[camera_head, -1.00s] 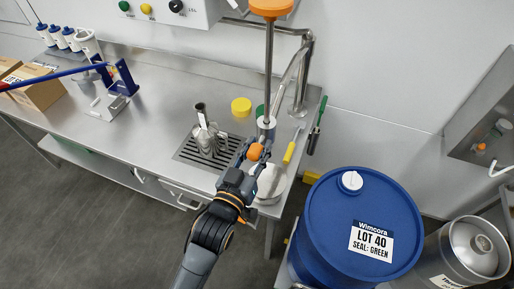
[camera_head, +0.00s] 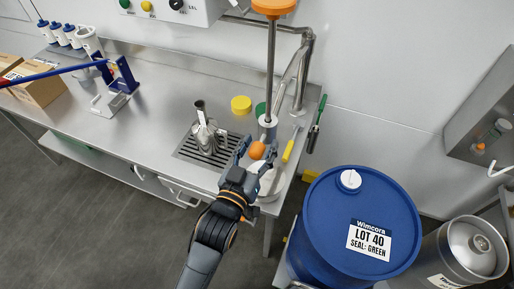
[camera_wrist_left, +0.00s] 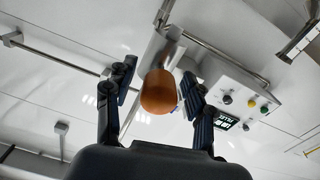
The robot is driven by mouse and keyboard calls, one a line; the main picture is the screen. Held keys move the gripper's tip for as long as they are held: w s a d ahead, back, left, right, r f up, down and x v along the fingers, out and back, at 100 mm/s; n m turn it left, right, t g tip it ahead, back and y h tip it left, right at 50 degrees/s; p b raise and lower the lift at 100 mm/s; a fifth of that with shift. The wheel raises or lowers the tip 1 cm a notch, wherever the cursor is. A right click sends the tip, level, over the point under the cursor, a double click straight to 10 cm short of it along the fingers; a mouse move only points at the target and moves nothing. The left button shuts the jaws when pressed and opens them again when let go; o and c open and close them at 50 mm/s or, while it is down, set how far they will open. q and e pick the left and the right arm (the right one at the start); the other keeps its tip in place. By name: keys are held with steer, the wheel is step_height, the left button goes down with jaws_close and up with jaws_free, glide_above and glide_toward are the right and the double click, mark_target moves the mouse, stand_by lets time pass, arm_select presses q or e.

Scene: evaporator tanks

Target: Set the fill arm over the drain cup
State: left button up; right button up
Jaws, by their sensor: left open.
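The fill arm is a steel tube (camera_head: 285,82) reaching forward from an upright pipe at the back of the bench. Its front end has a grey fitting (camera_head: 267,121) and an orange knob (camera_head: 257,150). My left gripper (camera_head: 256,153) is open, with its fingers on either side of the knob. In the left wrist view the knob (camera_wrist_left: 158,92) shows between the spread fingers (camera_wrist_left: 157,85), with gaps at both sides. A pale round cup (camera_head: 268,184), which may be the drain cup, is at the bench's right front, partly hidden by my gripper.
A metal jug (camera_head: 206,137) stands on a drain grate (camera_head: 186,152) left of my gripper. A yellow lid (camera_head: 241,104) and a yellow-handled tool (camera_head: 289,151) lie nearby. A blue drum (camera_head: 330,215) stands at the right. The bench's middle is clear.

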arm_select(q)
steer(key=v, duration=1.2)
steer(key=s+a+f+g+y, duration=0.1)
steer(key=s+a+f+g, duration=0.15)
steer(key=f, duration=1.05)
steer(key=s+a+f+g+y+b, duration=0.1)
steer(key=s+a+f+g+y, duration=0.15)
steer(key=f, duration=1.05)
steer(key=s+a+f+g+y, duration=0.1)
steer(key=a+f+g, duration=0.2)
steer(key=f, duration=1)
steer(key=s+a+f+g+y, duration=0.1)
steer(key=s+a+f+g, duration=0.1)
steer(key=s+a+f, duration=0.2)
steer(key=s+a+f+g+y+b, duration=0.1)
steer(key=s+a+f+g, duration=0.2)
steer(key=s+f, duration=0.5)
steer(key=s+a+f+g+y, duration=0.1)
steer(key=s+a+f+g, duration=0.1)
steer(key=s+a+f, duration=0.4)
steer(key=s+f, duration=0.1)
steer(key=s, duration=0.3)
steer(key=shift+s+n, duration=0.35)
steer(key=shift+n, duration=0.05)
